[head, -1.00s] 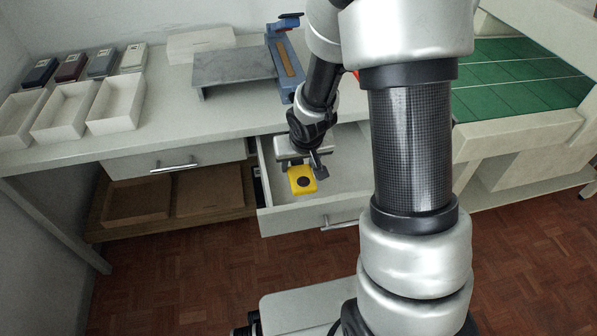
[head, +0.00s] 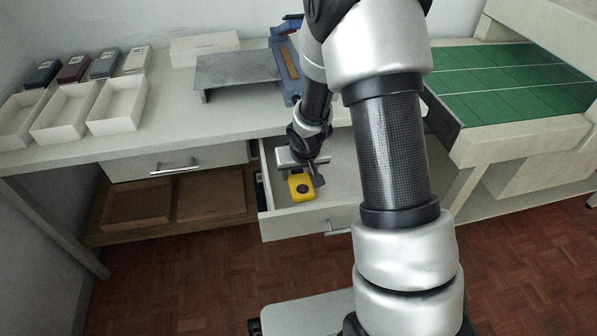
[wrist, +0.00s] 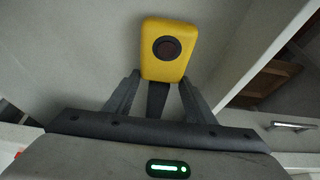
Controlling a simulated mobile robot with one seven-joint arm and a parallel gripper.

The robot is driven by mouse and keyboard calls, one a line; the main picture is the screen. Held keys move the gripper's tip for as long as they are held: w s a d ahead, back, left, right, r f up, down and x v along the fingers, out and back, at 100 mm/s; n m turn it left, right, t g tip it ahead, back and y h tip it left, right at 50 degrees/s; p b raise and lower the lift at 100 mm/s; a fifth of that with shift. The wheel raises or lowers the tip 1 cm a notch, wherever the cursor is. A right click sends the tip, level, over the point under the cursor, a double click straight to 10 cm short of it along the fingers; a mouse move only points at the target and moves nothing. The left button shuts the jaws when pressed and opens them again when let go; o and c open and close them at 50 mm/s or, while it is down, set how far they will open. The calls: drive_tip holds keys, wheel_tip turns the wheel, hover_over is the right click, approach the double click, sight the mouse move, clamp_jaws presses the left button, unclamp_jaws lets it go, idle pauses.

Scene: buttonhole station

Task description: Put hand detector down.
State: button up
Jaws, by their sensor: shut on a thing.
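The hand detector (head: 301,185) is a yellow block with a dark round spot on its face. My gripper (head: 302,174) is shut on its near end, inside the outline of the open drawer (head: 291,222). In the wrist view the detector (wrist: 170,48) stands out beyond the fingers of my gripper (wrist: 158,88), with the pale drawer floor (wrist: 75,60) behind it. I cannot tell whether the detector touches the drawer floor.
Drawer walls stand close around the gripper. On the worktop are white trays (head: 117,104), several small boxes, a grey stand (head: 237,68) and a blue tool (head: 287,70). A green-topped table (head: 510,80) is at the right. The drawer's right part is clear.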

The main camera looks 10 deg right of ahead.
drive_tip(key=shift+f, duration=0.15)
drive_tip(key=o, duration=1.2)
